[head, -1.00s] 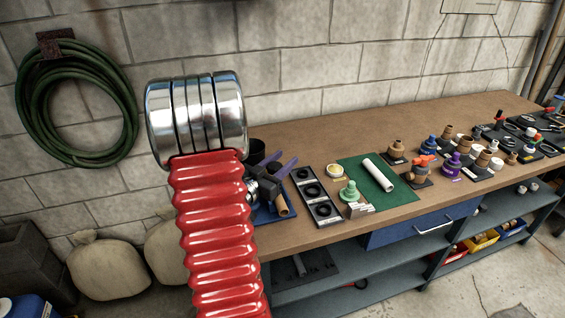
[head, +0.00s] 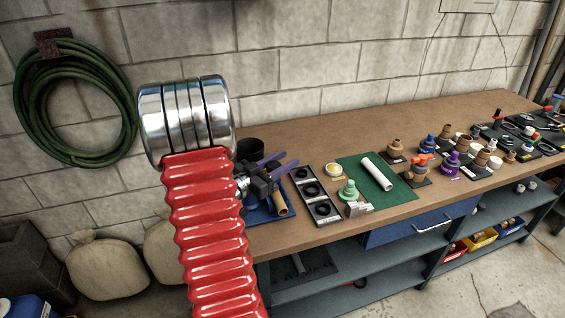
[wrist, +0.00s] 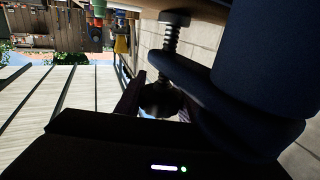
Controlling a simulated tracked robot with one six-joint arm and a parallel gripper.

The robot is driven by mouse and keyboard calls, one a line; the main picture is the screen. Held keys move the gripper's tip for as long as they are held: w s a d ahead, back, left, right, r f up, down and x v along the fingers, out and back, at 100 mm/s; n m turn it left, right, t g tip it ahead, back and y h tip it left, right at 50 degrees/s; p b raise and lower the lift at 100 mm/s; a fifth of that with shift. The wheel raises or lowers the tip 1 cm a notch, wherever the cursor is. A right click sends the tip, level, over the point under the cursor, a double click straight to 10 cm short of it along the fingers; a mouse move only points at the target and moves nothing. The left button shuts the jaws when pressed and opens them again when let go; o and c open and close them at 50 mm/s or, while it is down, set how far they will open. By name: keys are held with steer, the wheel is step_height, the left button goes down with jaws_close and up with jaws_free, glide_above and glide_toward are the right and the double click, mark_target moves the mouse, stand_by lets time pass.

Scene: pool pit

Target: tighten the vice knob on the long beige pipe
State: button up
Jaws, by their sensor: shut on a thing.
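In the wrist view, my gripper (wrist: 158,104) has its dark fingers on either side of the dark vice knob (wrist: 160,97) and is shut on it. A threaded screw (wrist: 170,42) runs from the knob to a round pad near the top edge. A beige surface (wrist: 205,6), apparently the long pipe, shows at that edge beside the pad. A thick dark blue curved body (wrist: 225,105), apparently the vice, fills the right.
Purple prongs (head: 273,162) and a dark cup (head: 250,150) stand near my arm at the bench's left end. A black tray (head: 318,197), a green mat (head: 398,190) with a white tube (head: 376,173), and several fittings lie to the right. The bench's back middle is clear.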

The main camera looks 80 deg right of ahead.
steer(key=shift+s, duration=0.15)
steer(key=o, duration=0.8)
steer(key=shift+c, duration=0.2)
steer(key=shift+o, duration=1.4)
steer(key=v, duration=1.4)
steer(key=shift+o, duration=0.3)
steer(key=shift+d+r, duration=0.15)
step_height(320, 180, up, 9)
stand_by(0.6)
